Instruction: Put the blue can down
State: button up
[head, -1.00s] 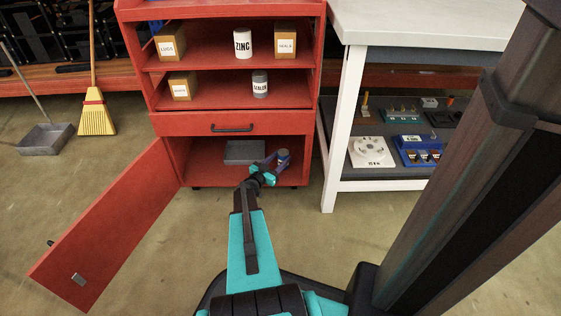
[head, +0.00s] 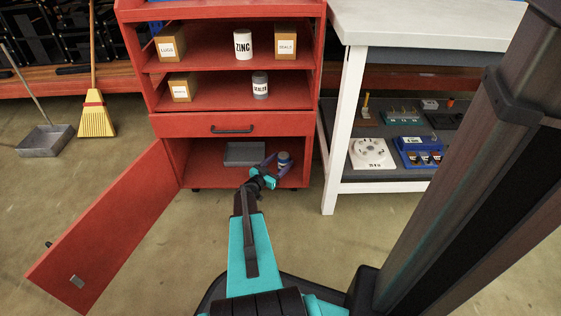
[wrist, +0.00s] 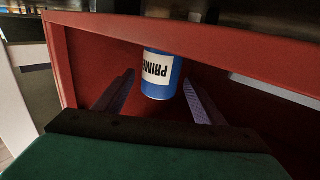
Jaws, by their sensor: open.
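The blue can (head: 284,160) stands on the floor of the red cabinet's lower compartment (head: 215,176), towards its right side. In the wrist view the blue can (wrist: 160,74) has a white label reading "PRIME", shown upside down, and lies between and beyond the fingertips. My gripper (head: 275,168) is open at the compartment's front, with its fingers on either side of the can's near part. In the wrist view a gap shows between the can and each finger of my gripper (wrist: 158,92).
A grey box (head: 245,152) lies left of the can in the compartment. The red cabinet door (head: 105,235) stands open at left. A white table (head: 357,120) is close on the right. Shelves above hold boxes and cans, and a drawer (head: 232,126) is shut.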

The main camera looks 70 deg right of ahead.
jog(key=shift+r+p, duration=0.2)
jog(key=shift+p, duration=0.15)
jog(key=shift+w+a, duration=0.1)
jog(key=shift+a, duration=0.3)
jog(key=p+v, duration=0.3)
jog(key=v, duration=0.8)
jog(key=shift+a, duration=0.1)
